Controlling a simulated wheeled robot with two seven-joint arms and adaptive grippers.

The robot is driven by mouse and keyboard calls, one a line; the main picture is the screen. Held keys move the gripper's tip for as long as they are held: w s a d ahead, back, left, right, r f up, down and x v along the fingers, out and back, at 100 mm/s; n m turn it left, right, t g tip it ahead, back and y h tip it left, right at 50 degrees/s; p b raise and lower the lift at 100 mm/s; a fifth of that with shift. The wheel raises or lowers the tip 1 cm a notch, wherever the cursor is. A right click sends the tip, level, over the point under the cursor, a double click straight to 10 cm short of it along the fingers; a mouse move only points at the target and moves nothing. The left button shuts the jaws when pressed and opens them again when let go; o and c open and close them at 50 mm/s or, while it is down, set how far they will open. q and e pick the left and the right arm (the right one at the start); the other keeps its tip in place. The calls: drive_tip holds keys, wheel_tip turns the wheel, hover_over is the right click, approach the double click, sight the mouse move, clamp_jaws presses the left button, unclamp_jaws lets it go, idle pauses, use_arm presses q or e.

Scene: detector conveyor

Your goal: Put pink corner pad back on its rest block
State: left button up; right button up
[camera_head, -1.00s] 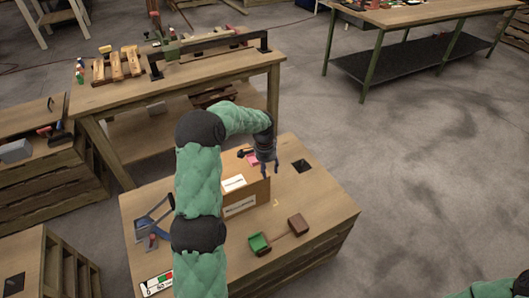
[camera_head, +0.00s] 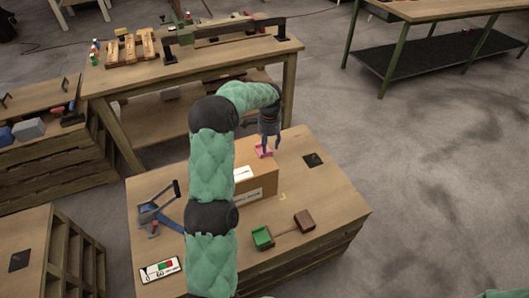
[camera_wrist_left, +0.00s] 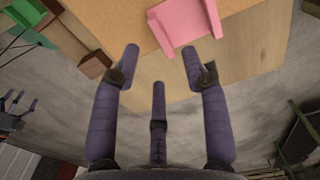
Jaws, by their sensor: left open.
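My left gripper (camera_head: 270,146) is above the pad, fingers pointing down. In the left wrist view its fingers (camera_wrist_left: 160,55) are spread and empty, with the pad just past the fingertips. I cannot make out a rest block with certainty.
A blue-grey tool (camera_head: 155,214) and a labelled card (camera_head: 161,269) lie on the left. A dark square (camera_head: 313,159) is at the right.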

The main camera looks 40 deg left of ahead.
sight(268, 152)
use_arm(q)
drive_tip(key=f+b, duration=0.2)
drive_tip(key=f, duration=0.2)
drive_tip(key=shift+a+f, duration=0.2)
clamp_jaws()
drive_tip(key=shift+r, duration=0.2)
